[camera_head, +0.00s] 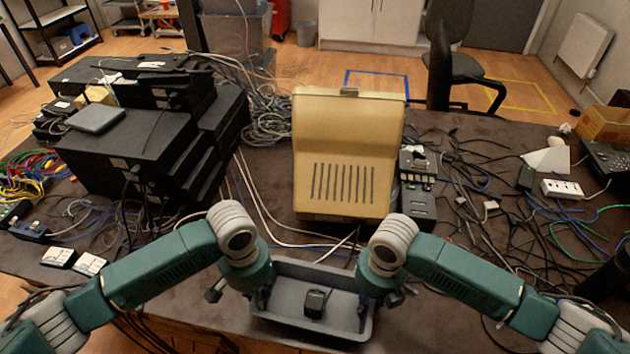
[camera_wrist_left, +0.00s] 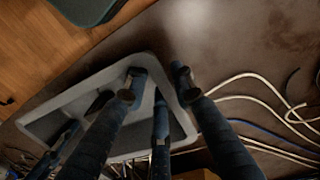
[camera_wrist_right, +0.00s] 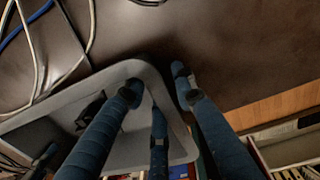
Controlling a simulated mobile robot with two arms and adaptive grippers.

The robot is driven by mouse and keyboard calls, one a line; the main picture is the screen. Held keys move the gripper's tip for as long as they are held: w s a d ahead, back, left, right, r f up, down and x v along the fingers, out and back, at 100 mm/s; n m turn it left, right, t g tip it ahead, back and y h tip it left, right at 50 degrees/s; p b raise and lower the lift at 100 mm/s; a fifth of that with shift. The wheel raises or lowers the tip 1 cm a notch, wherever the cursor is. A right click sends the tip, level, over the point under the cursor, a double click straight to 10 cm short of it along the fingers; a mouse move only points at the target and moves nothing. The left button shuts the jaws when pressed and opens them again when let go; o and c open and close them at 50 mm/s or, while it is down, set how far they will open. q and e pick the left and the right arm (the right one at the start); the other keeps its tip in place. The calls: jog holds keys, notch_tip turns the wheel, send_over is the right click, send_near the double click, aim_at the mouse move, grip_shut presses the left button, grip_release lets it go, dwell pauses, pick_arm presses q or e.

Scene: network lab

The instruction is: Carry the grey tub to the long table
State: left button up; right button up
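The grey tub (camera_head: 288,327) is at the front of a dark table, directly in front of me, with a small black device (camera_head: 315,302) in it. My left gripper (camera_head: 262,298) is at the tub's left end; in the left wrist view its fingers (camera_wrist_left: 157,82) are spread on either side of the tub's rim (camera_wrist_left: 93,84). My right gripper (camera_head: 363,305) is at the right end; in the right wrist view its fingers (camera_wrist_right: 158,86) also straddle the rim (camera_wrist_right: 85,88). Both look open, with gaps beside the wall. Whether any fingertip touches the tub is unclear.
A beige cased machine (camera_head: 347,155) stands just behind the tub. Stacked black boxes (camera_head: 150,150) fill the left, and loose cables (camera_head: 500,210) cover the right. Beyond the table are an office chair (camera_head: 455,65) and open wooden floor.

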jog(key=shift+a, duration=0.15)
jog(key=shift+r, duration=0.3)
pick_arm(q)
notch_tip(320, 180, up, 12)
jog(key=shift+a+f, duration=0.2)
jog(key=shift+a, duration=0.05)
pick_arm(e)
notch_tip(320, 180, up, 12)
jog(key=shift+d+f, duration=0.25)
jog(key=shift+d, duration=0.1)
jog(key=shift+s, duration=0.1)
